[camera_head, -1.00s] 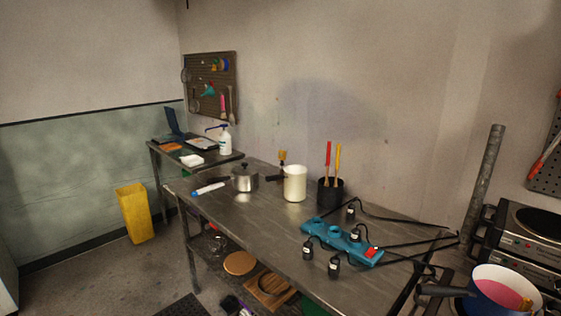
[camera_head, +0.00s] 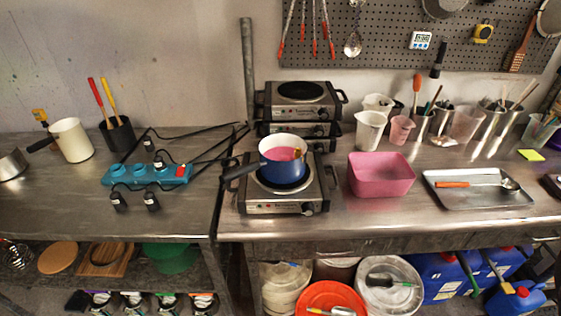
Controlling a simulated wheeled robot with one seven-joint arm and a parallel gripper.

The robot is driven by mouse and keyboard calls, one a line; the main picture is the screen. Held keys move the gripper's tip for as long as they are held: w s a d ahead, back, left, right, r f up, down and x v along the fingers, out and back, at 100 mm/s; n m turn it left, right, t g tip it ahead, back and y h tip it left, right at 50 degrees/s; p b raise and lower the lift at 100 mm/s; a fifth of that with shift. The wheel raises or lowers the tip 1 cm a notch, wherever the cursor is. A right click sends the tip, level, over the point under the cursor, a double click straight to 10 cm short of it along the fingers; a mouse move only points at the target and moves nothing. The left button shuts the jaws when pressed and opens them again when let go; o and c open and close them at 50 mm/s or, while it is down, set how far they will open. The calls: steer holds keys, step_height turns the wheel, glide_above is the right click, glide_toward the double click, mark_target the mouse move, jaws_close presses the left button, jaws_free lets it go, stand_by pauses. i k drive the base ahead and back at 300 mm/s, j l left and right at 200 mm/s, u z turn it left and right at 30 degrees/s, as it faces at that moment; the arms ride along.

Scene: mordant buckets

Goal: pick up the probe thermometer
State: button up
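I cannot make out a probe thermometer with certainty. A small yellow device with a dark face (camera_head: 484,33) hangs on the pegboard at the upper right, and a white-and-blue device with a display (camera_head: 421,40) hangs to its left. Another small yellow item (camera_head: 39,115) stands behind the white pot (camera_head: 72,140) at the far left, partly hidden. None of these is clear enough to name as the thermometer. My gripper is not in view.
A blue pan (camera_head: 283,172) with pink contents sits on a hot plate (camera_head: 300,199). A pink tub (camera_head: 380,176), a metal tray (camera_head: 438,199) with an orange-handled ladle (camera_head: 470,184), and several cups stand to its right. A blue power strip (camera_head: 148,173) with cords lies left.

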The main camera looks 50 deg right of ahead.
mark_target(40, 114)
steer(key=k, duration=0.25)
steer(key=k+z, duration=0.2)
steer(key=z, duration=0.25)
steer(key=k+l+z, duration=0.1)
steer(key=z, duration=0.3)
steer(key=i+j+z, duration=0.1)
steer(key=j, duration=0.3)
steer(key=i+j, duration=0.2)
steer(key=j, duration=0.2)
steer(key=i+j+z, duration=0.15)
steer(key=j, duration=0.25)
steer(key=i+j, duration=0.1)
steer(key=j, duration=0.3)
steer(key=i+j, duration=0.15)
steer(key=j, duration=0.2)
steer(key=i+j, duration=0.1)
steer(key=j, duration=0.25)
steer(key=i+j, duration=0.15)
steer(key=j, duration=0.2)
steer(key=i+j, duration=0.15)
steer(key=j, duration=0.25)
steer(key=i+j, duration=0.15)
steer(key=j, duration=0.2)
steer(key=i+j, duration=0.1)
steer(key=j, duration=0.25)
steer(key=i+j, duration=0.15)
steer(key=j, duration=0.2)
steer(key=z, duration=0.05)
